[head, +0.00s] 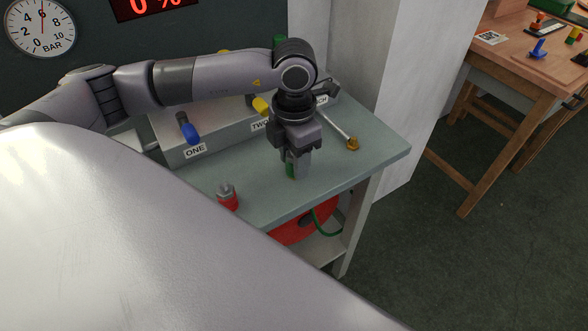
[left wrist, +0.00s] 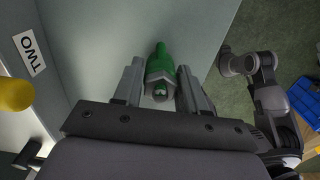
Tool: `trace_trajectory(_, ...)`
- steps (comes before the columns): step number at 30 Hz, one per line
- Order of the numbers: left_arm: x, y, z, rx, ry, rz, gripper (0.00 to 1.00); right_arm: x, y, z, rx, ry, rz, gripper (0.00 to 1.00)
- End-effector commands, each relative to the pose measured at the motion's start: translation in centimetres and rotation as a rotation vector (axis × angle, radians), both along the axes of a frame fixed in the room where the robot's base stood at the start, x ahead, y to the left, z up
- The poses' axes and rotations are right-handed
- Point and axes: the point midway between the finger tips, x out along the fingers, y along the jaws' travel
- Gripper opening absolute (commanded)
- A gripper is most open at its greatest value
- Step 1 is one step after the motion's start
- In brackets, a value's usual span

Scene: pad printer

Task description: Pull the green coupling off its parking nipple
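The green coupling (head: 290,171) is at the right part of the grey-green bench top, partly hidden by my left gripper (head: 296,164). In the left wrist view, the green coupling (left wrist: 160,68) lies between the two fingers of my left gripper (left wrist: 160,82). The fingers stand open on either side of it, with a narrow gap showing. A round grey end shows on the coupling's near side. I cannot make out the parking nipple. My right gripper is not in view.
A grey box with blue (head: 189,132) and yellow (head: 261,106) levers stands behind on the bench (head: 375,150). A red fitting (head: 228,198) stands at the front. A brass-tipped rod (head: 342,132) lies to the right. A red reel (head: 300,230) with green hose is below.

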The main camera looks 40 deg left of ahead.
Motion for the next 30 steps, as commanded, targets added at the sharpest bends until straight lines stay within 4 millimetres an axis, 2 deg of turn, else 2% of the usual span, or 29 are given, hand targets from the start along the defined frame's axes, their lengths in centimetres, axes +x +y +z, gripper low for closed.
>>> trace_trajectory(1, -0.01, -0.02, 0.0, 0.0, 0.0, 0.0, 0.23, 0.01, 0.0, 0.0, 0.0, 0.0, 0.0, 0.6)
trace_trajectory(3, 0.0, -0.01, 0.01, 0.0, 0.0, 0.0, 0.0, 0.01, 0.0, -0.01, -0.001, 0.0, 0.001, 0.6)
trace_trajectory(4, 0.0, -0.01, 0.01, 0.0, 0.0, 0.0, 0.0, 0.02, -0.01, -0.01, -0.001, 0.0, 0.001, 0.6)
trace_trajectory(5, 0.01, -0.01, 0.02, 0.0, 0.0, 0.0, 0.32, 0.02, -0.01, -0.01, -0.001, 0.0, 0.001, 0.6)
trace_trajectory(6, 0.01, -0.01, 0.02, 0.0, 0.0, 0.0, 0.19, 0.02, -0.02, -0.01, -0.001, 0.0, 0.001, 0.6)
trace_trajectory(8, 0.01, -0.01, 0.02, 0.0, 0.0, 0.0, 0.0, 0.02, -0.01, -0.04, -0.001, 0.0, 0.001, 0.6)
trace_trajectory(30, 0.02, -0.01, 0.92, 0.0, -0.001, 0.0, 0.0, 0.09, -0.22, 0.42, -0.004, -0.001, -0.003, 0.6)
